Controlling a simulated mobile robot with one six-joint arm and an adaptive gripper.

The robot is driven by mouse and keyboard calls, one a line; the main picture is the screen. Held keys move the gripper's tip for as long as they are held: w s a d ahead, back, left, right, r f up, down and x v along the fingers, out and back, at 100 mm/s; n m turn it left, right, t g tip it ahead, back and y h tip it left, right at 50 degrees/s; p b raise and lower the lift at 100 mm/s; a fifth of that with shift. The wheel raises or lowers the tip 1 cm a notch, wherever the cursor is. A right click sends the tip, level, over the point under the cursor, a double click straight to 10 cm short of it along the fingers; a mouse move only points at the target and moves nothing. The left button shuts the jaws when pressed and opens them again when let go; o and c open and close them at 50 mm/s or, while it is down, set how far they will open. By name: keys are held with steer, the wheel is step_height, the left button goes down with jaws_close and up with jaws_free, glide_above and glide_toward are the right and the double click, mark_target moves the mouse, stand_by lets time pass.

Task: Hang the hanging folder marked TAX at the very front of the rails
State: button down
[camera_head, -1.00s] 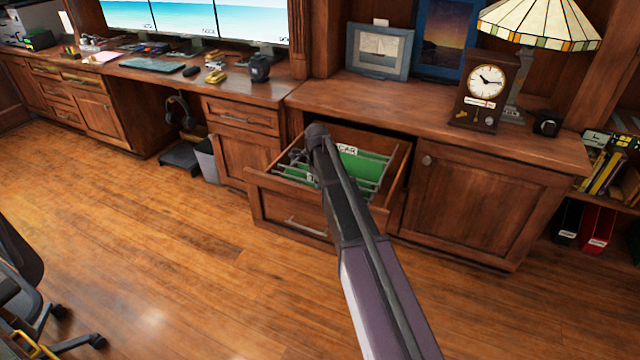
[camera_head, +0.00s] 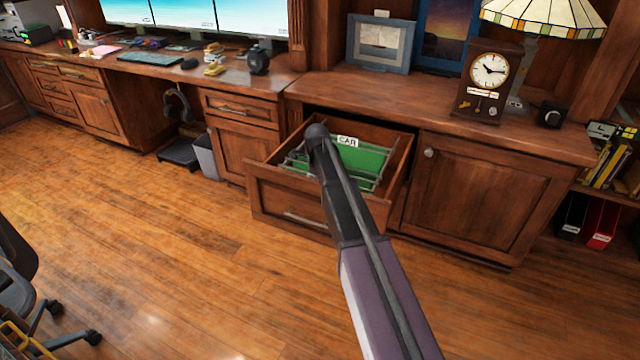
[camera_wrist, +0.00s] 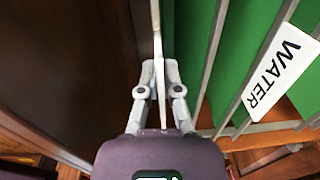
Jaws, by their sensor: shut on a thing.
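In the wrist view my gripper (camera_wrist: 160,68) is shut on the thin top edge of a hanging folder (camera_wrist: 156,18), seen almost edge-on. A pale strip shows between the fingers; no lettering on it is readable, so I cannot confirm TAX. The held folder lies beside a dark wood drawer wall on the left. To its right hang green folders, one with a white WATER tab (camera_wrist: 278,72). In the head view my arm hides the gripper and held folder. A CAR tab (camera_head: 347,141) shows farther back in the open drawer (camera_head: 290,205). Whether the held folder's hooks touch the rails is unclear.
The cabinet top (camera_head: 400,100) overhangs the back of the drawer. A clock (camera_head: 488,80), lamp (camera_head: 535,20) and picture frame (camera_head: 381,43) stand on it. A closed cabinet door (camera_head: 475,190) is right of the drawer. The floor in front is clear.

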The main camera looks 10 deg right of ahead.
steer(key=c, duration=0.7)
jaws_free()
stand_by(0.4)
